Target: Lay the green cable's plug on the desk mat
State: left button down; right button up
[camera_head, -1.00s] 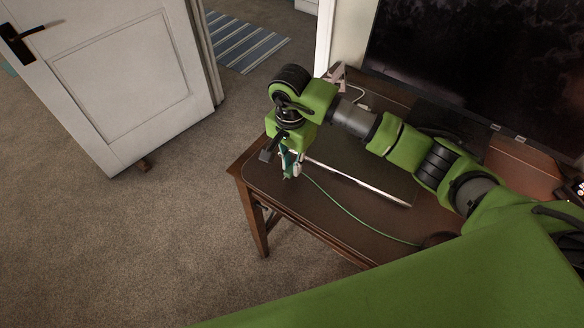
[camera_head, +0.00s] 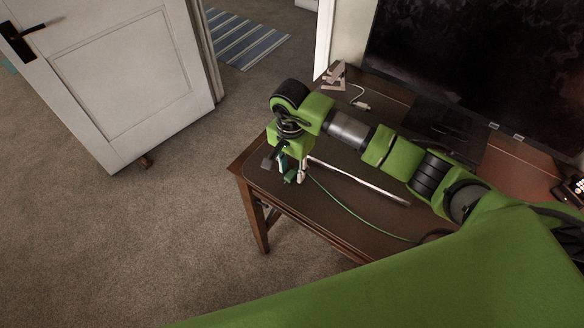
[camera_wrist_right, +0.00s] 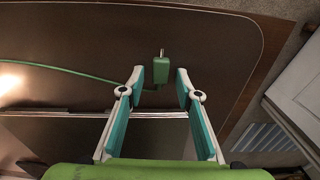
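The green cable's plug (camera_wrist_right: 161,68) is a small green block with a metal prong. It also shows at the desk's left end in the head view (camera_head: 290,178). Its thin green cable (camera_head: 353,213) runs right along the desk's front. My right gripper (camera_wrist_right: 161,76) is open, with its fingertips apart on either side of the plug; in the head view it points down at the desk (camera_head: 293,172). I cannot tell whether the plug touches the desktop. The dark desk mat (camera_wrist_right: 60,130) seems to begin behind a silver strip (camera_wrist_right: 70,112), apart from the plug. My left gripper is out of view.
The brown desk (camera_head: 262,182) has its left edge close to the gripper. A white cable end (camera_head: 362,104) and a small stand (camera_head: 334,76) are at the back. A large dark screen (camera_head: 480,60) stands behind. A phone (camera_head: 577,187) is at the right.

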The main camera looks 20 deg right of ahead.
aim_at(291, 173)
jog(key=shift+r, duration=0.2)
notch_tip(291, 173, up, 12)
jog(key=b, duration=0.2)
jog(key=shift+a, duration=0.15)
jog(key=shift+s, duration=0.1)
dwell(0.3)
